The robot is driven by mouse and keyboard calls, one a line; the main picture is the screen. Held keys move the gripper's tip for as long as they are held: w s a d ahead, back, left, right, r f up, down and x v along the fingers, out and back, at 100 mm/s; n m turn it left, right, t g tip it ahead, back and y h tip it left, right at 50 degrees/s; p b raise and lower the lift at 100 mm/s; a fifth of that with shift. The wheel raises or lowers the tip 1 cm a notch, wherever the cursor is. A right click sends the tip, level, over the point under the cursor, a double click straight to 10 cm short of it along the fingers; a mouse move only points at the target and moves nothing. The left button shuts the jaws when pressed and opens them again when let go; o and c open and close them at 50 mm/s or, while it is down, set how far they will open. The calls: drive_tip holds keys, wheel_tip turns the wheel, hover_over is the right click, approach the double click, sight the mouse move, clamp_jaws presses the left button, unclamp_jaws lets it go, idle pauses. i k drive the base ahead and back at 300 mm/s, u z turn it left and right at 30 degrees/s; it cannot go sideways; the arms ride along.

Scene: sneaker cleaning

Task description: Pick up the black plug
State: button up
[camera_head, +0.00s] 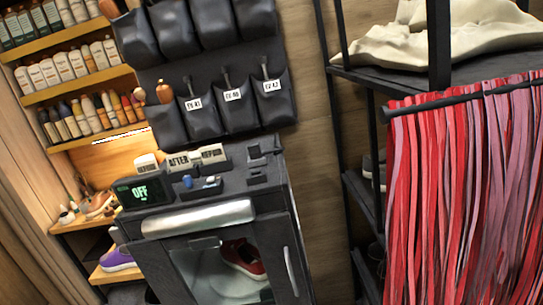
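I cannot single out the black plug with certainty. Thin dark stems (227,79) stick up from the labelled black pouches of a hanging organiser (205,118); I cannot tell whether any is a plug. Small black blocks (257,178) sit on the right part of the dark machine's top (228,186); their kind is also unclear. My gripper does not show in this view.
The machine has a display reading OFF (140,192), a silver bar (199,217) and a red shoe (243,259) inside. Bottle shelves (78,90) stand left. Right are a black rack (368,76), pale cloth (415,45) and hanging red strips (465,200).

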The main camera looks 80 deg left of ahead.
sight(253, 148)
drive_tip(key=u, duration=2.1)
